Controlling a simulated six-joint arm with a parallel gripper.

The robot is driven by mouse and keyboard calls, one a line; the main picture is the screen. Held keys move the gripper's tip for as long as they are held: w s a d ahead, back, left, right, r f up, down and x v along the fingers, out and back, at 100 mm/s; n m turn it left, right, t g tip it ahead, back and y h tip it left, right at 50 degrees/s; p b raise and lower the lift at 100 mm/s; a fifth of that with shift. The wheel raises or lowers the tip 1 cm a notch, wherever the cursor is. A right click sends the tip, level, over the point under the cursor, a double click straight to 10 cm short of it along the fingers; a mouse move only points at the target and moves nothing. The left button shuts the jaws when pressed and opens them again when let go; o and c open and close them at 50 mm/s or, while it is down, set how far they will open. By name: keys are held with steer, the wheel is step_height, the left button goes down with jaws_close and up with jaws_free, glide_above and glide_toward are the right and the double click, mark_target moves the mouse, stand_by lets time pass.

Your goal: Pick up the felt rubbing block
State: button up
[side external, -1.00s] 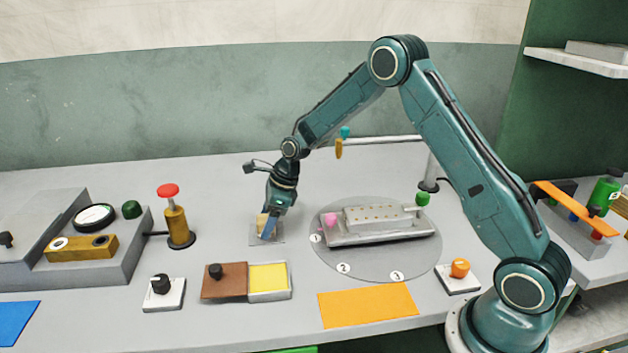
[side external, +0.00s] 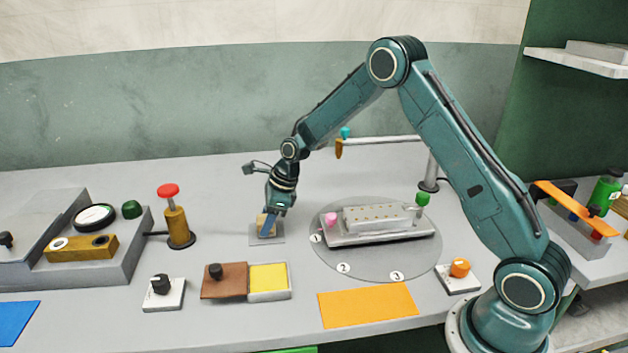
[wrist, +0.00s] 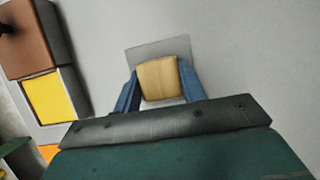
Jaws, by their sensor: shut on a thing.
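The felt rubbing block is a small tan block (wrist: 158,79). In the wrist view it sits between the two blue fingers of my gripper (wrist: 160,92), which are shut on its sides. In the side view my gripper (side external: 269,227) points down around the block (side external: 262,222), partly covering it. The block is over a grey square pad (side external: 278,239). Its underside is hidden, so I cannot tell for sure whether it touches the pad.
A brown lid with a black knob (side external: 222,283) and a yellow pad tray (side external: 269,279) lie in front. A round turntable (side external: 372,268) with a pale fixture stands to the right. A red-knobbed brass post (side external: 176,220) stands left. Bench behind the gripper is clear.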

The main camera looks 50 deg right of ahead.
steer(key=shift+r, duration=0.1)
step_height(320, 180, up, 20)
stand_by(0.7)
stand_by(0.4)
steer(key=o, duration=0.5)
steer(key=shift+c, duration=0.2)
steer(key=c, duration=0.4)
